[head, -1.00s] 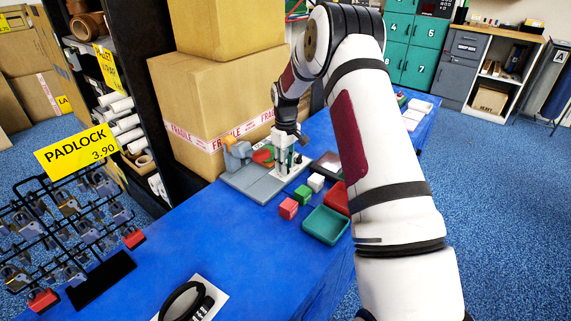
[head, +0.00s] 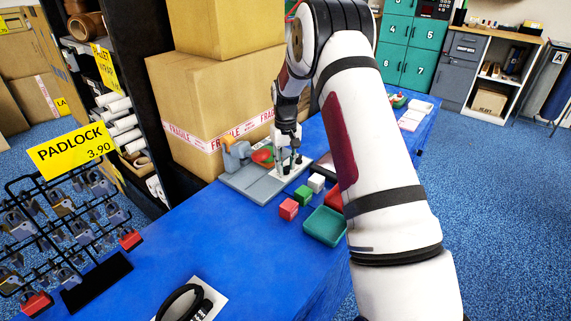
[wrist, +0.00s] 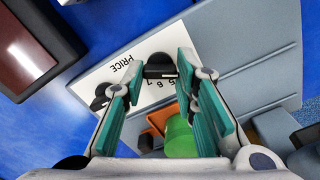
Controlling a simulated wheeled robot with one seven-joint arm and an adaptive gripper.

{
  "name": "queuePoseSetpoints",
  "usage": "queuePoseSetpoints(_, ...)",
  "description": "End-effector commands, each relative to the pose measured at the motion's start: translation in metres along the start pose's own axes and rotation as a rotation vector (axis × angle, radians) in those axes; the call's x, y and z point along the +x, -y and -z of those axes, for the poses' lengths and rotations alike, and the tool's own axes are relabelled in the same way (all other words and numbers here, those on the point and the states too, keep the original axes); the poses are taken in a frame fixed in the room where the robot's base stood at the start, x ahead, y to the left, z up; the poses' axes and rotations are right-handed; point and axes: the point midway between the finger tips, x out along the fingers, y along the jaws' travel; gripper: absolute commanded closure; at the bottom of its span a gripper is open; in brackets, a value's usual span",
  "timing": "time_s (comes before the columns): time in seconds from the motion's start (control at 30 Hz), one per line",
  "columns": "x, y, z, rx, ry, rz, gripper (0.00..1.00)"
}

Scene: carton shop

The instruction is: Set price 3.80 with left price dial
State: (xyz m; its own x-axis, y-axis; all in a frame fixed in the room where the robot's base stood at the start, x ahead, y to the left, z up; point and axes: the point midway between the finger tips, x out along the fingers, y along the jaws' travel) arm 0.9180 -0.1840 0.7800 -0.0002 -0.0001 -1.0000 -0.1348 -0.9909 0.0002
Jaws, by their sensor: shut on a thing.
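The white price plate (wrist: 128,66) with the word PRICE lies on a grey base. It also shows in the head view (head: 292,173). One black dial (wrist: 160,68) sits between my fingers, with digits around 5, 6, 7 beside it. A second black dial (wrist: 101,98) is just outside the left fingertip. My gripper (wrist: 151,75) reaches down to the plate, its green-lined fingers on either side of the first dial and closed on it. In the head view my gripper (head: 289,157) is over the plate. The full dial readings are hidden or too small to read.
Red (head: 289,209), green (head: 303,195) and white (head: 316,183) blocks and a green tray (head: 325,226) lie in front of the plate. An orange and a green part (wrist: 180,138) stand close to my fingers. Cardboard boxes (head: 215,105) rise behind. The near blue table is mostly clear.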

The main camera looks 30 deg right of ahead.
Motion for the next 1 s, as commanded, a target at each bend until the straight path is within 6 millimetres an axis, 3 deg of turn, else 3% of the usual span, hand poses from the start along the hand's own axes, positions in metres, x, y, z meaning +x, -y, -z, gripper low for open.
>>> queuePoseSetpoints(0.23, 0.0, 0.0, 0.0, 0.0, -0.001, -0.001, 1.0)
queuePoseSetpoints(0.27, 0.0, 0.0, 0.0, 0.0, -0.001, 0.0, 0.71)
queuePoseSetpoints(0.33, 0.0, 0.0, 0.0, 0.0, -0.001, 0.0, 0.55)
queuePoseSetpoints(0.37, 0.0, 0.0, 0.0, 0.0, -0.001, 0.0, 0.53)
queuePoseSetpoints(0.73, -0.005, 0.0, 0.0, -0.001, -0.001, 0.0, 0.53)
queuePoseSetpoints(1.0, -0.049, 0.0, 0.001, -0.001, -0.004, -0.001, 0.53)
